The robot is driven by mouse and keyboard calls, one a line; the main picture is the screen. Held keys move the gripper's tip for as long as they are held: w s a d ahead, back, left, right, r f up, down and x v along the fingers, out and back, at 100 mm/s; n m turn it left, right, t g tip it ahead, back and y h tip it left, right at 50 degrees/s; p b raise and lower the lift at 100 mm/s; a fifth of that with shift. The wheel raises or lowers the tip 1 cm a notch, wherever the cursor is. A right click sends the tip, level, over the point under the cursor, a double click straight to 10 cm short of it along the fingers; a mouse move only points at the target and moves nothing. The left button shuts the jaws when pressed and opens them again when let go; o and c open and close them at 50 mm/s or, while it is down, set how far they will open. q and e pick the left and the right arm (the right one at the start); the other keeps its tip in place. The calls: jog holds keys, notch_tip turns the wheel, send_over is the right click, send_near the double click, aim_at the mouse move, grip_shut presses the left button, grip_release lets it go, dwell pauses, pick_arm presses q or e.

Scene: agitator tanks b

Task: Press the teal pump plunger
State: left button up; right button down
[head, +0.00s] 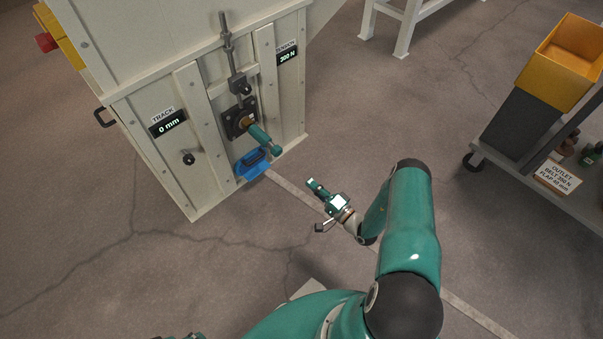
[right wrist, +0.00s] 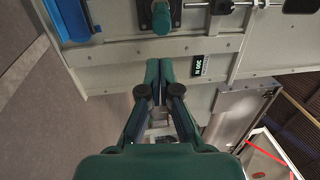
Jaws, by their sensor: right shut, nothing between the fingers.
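The teal pump plunger (head: 262,138) sticks out from a black square flange (head: 239,119) on the front of the cream machine housing (head: 210,130). In the right wrist view the plunger (right wrist: 162,20) shows end-on near the top centre. My right gripper (head: 313,185) is shut and empty, in front of and to the right of the plunger, with a clear gap between them. Its closed fingertips (right wrist: 160,68) point toward the housing, below the plunger in the right wrist view. Only small teal bits at the bottom edge of the head view may belong to my left gripper.
A blue item (head: 252,164) sits below the plunger. The housing carries a track display (head: 168,127) reading 0 mm, a tension display (head: 287,56) reading 300 N and a small knob (head: 188,157). A cart (head: 520,160) with a yellow bin (head: 562,62) stands at right. Floor between is clear.

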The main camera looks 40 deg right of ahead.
aim_at(279, 154)
pick_arm(q)
notch_tip(279, 154, down, 4)
jog(key=b, duration=0.3)
jog(key=shift+r, duration=0.15)
pick_arm(e)
jog(key=w, duration=0.4)
jog(key=w+r, duration=0.1)
jog(key=w, duration=0.8)
jog(key=shift+w+a+r, duration=0.1)
jog(key=shift+a+r, duration=0.2)
